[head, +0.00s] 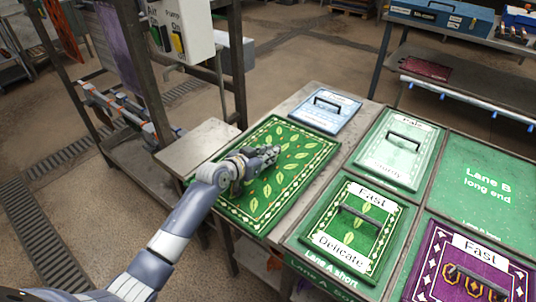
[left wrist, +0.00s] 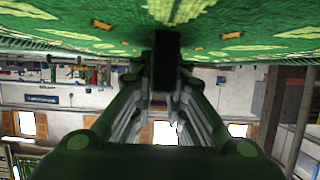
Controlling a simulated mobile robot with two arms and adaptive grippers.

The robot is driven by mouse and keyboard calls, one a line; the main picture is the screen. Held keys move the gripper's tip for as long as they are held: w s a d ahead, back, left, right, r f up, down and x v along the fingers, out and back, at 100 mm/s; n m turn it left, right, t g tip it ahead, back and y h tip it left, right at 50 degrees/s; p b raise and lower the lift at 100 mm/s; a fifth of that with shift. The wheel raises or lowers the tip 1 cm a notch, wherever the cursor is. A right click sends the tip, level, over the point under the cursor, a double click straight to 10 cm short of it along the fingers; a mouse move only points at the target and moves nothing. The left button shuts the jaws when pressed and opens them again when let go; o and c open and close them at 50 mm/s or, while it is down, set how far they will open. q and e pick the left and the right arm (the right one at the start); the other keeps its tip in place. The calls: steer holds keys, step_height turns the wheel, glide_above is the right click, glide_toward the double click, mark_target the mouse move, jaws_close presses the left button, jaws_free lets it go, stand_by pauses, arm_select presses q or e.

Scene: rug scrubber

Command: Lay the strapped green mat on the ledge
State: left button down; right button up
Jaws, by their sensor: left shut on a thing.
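The green mat (head: 292,148) has yellow leaves and a pale dotted border. It lies flat at the table's left end in the head view, and its left side overlaps the edge of a bare grey ledge (head: 198,146). My left gripper (head: 268,157) is over the mat's middle, shut on its strap. In the left wrist view the mat (left wrist: 245,42) fills the top, with the dark strap (left wrist: 167,48) between the fingers. The gripper hides most of the strap in the head view. I cannot tell whether the mat touches the surface below. My right gripper is not in view.
Handled sample boards lie right of the mat: blue (head: 339,117), pale green (head: 420,138), leafy green "Fast Delicate" (head: 333,242) and purple (head: 445,285). A green "Lane B" panel (head: 492,205) is bare. A metal frame with a switch box (head: 180,35) stands behind the ledge.

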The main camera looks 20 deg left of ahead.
arm_select(q)
steer(key=shift+f, duration=0.1)
steer(key=c, duration=1.6)
jaws_free()
steer(key=shift+o, duration=0.3)
steer(key=shift+f, duration=0.2)
steer(key=shift+p+v, duration=0.4)
steer(key=shift+v, duration=0.35)
steer(key=shift+s+a+f+p, duration=0.1)
steer(key=shift+s+a+p, duration=0.15)
steer(key=shift+s, duration=0.3)
steer(key=shift+s+a+p, duration=0.15)
steer(key=shift+s+p, duration=0.15)
steer(key=shift+s, duration=0.2)
steer(key=shift+s+a+f+p, duration=0.1)
steer(key=shift+s+a+p, duration=0.15)
steer(key=shift+s, duration=0.3)
steer(key=shift+s+a+p, duration=0.15)
steer(key=shift+s+p, duration=0.1)
steer(key=shift+s, duration=0.3)
steer(key=shift+s+a+p, duration=0.15)
steer(key=shift+s+p, duration=0.05)
steer(key=shift+s, duration=0.35)
